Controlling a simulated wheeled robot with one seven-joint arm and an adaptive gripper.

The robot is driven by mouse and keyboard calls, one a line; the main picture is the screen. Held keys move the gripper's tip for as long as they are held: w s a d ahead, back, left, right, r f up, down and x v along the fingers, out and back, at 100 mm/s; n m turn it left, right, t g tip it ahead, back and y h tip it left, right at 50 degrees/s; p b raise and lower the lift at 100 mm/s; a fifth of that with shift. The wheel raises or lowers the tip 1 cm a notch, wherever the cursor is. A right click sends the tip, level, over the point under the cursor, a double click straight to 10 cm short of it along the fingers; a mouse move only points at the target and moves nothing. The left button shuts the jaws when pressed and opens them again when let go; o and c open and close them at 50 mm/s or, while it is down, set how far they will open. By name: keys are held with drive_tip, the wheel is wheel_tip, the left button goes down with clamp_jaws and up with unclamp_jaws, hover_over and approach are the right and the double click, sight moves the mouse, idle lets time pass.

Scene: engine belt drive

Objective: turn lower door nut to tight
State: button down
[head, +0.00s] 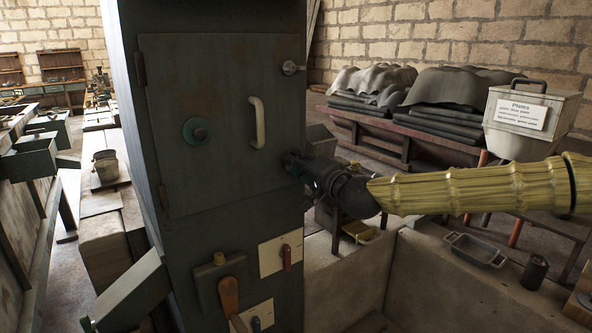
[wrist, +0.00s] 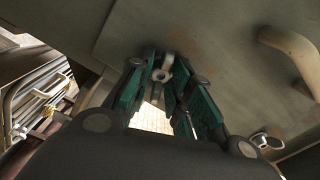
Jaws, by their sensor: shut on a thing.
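The lower door nut (wrist: 161,75) is a small metal nut at the door's edge, between my fingers in the wrist view. My gripper (head: 297,165) is at the lower right edge of the cabinet door (head: 225,110) and hides this nut in the head view. In the wrist view, the green-padded fingers of my gripper (wrist: 158,88) are closed around the nut, one on each side. The door looks flush with the cabinet front. The upper door nut (head: 291,67) is silver and sits near the door's top right corner.
A pale handle (head: 257,122) stands out from the door, left of my gripper. A round green fitting (head: 197,131) is left of the handle. Levers on plates, including a red one (head: 286,257), sit below the door. A white box (head: 528,117) stands at the right.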

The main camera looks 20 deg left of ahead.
drive_tip(key=shift+w+d+m+b, duration=0.15)
drive_tip(key=shift+m+b, duration=0.75)
drive_tip(key=shift+m, duration=1.1)
drive_tip(key=c, duration=1.3)
unclamp_jaws()
drive_tip(key=v, duration=1.2)
